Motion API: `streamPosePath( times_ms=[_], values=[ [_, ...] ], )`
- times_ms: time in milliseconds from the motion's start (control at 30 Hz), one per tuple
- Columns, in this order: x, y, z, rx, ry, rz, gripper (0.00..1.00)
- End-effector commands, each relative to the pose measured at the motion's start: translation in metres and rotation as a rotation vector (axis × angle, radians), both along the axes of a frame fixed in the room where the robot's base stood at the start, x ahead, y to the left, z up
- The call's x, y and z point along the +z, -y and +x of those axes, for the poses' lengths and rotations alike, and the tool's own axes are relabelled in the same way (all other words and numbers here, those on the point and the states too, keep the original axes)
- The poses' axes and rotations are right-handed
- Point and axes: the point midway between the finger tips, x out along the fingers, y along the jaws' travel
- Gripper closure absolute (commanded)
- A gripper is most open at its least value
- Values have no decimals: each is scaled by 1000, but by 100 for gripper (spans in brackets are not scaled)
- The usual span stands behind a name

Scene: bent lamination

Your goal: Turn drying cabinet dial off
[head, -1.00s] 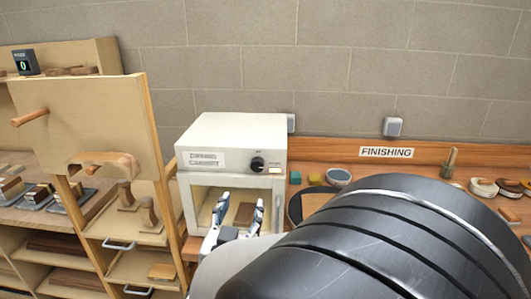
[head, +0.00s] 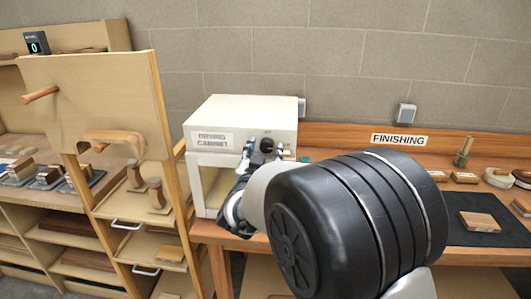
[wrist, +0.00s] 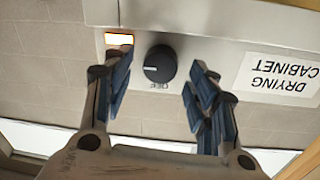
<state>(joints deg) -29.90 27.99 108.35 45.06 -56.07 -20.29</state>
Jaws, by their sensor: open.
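The drying cabinet (head: 240,112) is a white box with a lettered label on its front, standing on the bench against the wall. Its black dial (wrist: 160,63) sits on the front panel and shows upside down in the wrist view, with a white pointer mark toward the picture's left and "OFF" lettering beside it. A lit orange indicator (wrist: 119,39) is next to the dial. My gripper (wrist: 155,80) is open, with one finger on each side of the dial and visible gaps to it. In the head view my gripper (head: 258,150) is at the cabinet front, partly hiding the panel.
A wooden panel stand (head: 95,105) with a protruding peg is left of the cabinet. The bench to the right holds a dark mat (head: 480,238) with a wood block and several finishing items. My arm hides part of the bench.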

Motion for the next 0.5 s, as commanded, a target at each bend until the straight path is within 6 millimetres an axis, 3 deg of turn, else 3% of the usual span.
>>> streamPosePath(
  times_ms=[367,500],
  values=[
    [0,1,7,1,-1,0,47],
    [0,1,6,1,-1,0,56]
  ],
)
